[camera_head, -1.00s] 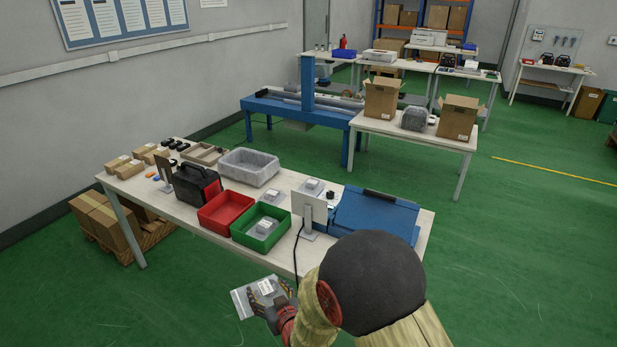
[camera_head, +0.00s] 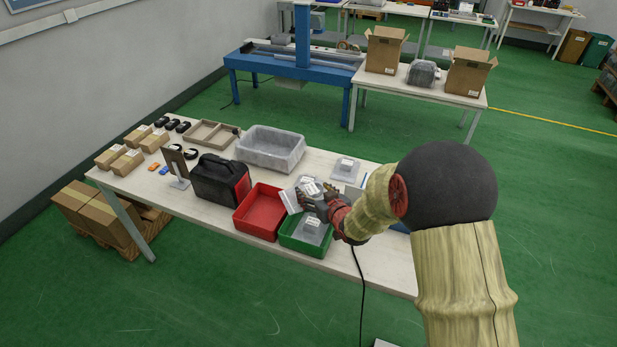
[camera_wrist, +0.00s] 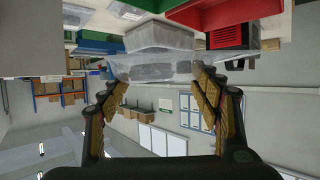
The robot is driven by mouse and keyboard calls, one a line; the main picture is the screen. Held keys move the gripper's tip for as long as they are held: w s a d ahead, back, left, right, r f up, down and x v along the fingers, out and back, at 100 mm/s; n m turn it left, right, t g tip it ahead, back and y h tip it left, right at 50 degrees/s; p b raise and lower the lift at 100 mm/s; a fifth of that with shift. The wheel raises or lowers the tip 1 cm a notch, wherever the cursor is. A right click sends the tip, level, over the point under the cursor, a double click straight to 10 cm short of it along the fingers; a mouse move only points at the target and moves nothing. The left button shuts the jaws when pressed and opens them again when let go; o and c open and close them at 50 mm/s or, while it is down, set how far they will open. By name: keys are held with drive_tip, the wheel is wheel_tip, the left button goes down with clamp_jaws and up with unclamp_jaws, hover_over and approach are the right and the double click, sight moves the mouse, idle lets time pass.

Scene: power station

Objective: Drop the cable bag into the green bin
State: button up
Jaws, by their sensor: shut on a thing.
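My gripper (camera_head: 316,196) is shut on a clear cable bag (camera_head: 298,190) with a white label. The bag hangs from the fingertips over the back-left edge of the green bin (camera_head: 305,251), near the red bin's right side. In the wrist view the bag (camera_wrist: 152,72) stretches between the two fingers, with its contents blurred by the plastic. The green bin stands on the white table and holds another labelled bag or pack (camera_head: 313,227). The gripper and the held bag hide part of the bin's back rim.
The red bin (camera_head: 260,214) adjoins the green bin on the left and looks empty. A black case (camera_head: 218,180) stands left of it, and a grey tub (camera_head: 270,146) stands behind. A black cable (camera_head: 360,290) hangs off the table's front edge.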

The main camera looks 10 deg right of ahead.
drive_tip(key=shift+w, duration=0.3)
drive_tip(key=shift+f, duration=0.1)
wheel_tip(320, 180, down, 6)
drive_tip(key=b, duration=0.3)
drive_tip(key=shift+r+b, duration=0.25)
drive_tip(key=shift+b, duration=0.1)
drive_tip(key=o, duration=1.3)
drive_tip(key=shift+o, duration=0.2)
drive_tip(key=shift+s, duration=0.1)
